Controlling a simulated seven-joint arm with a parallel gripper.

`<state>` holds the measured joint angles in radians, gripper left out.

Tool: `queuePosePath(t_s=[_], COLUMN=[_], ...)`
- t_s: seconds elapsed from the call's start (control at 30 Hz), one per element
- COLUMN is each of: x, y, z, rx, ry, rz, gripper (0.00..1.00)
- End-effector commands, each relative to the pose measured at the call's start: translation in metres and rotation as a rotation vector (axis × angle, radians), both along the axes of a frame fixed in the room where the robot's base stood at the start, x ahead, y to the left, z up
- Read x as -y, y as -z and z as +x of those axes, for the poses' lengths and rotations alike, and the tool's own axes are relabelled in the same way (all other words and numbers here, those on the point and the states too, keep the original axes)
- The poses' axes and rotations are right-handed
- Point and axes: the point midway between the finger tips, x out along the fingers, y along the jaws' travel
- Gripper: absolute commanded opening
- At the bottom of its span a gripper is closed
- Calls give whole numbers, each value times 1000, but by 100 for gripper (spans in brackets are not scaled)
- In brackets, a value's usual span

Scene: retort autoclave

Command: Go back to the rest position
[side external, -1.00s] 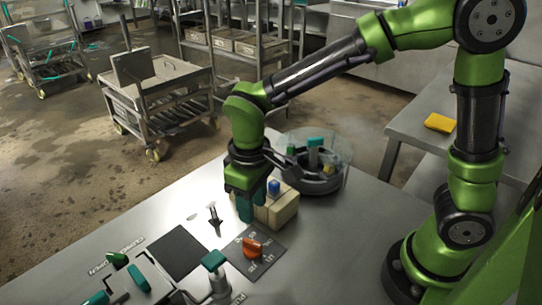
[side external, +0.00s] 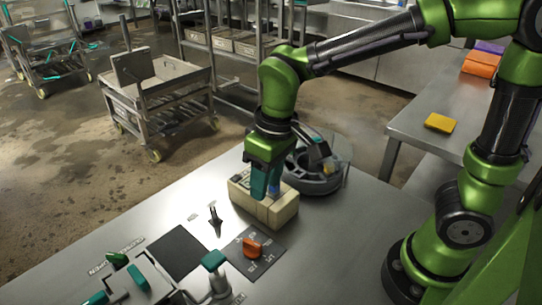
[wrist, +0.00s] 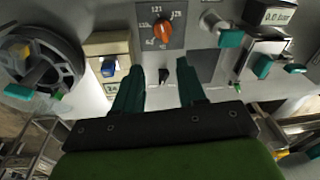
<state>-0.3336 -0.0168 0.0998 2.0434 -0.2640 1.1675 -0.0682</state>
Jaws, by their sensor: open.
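My gripper (side external: 262,183) is over the steel worktop, in front of the beige block with the blue knob (wrist: 108,68) in the side external view. In the wrist view its two teal fingers (wrist: 160,82) are spread apart with nothing between them. The beige block (side external: 287,211) is partly hidden behind the fingers in the side external view. My arm reaches in from the right. I cannot tell exactly how high the fingertips are above the worktop.
A round vessel (side external: 318,185) stands behind the block. An orange dial (side external: 252,247), a small black lever (side external: 214,216), a dark square plate (side external: 180,252) and teal-handled fittings (side external: 214,261) are on the worktop. A yellow sponge (side external: 440,123) lies on the side table.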

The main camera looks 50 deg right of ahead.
Motion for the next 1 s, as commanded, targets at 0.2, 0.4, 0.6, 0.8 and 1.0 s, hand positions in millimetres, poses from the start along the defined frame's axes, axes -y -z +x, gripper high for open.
queuePosePath(t_s=[0.2,0.4,0.6,0.8,1.0], x=[60,98,115,118,117], y=[-28,-43,-55,-58,-58], z=[-30,-56,-67,-67,-66], rx=[196,362,446,458,457], ry=[242,421,491,501,499], rz=[143,239,267,267,266], gripper=[40,40,40,40,40])
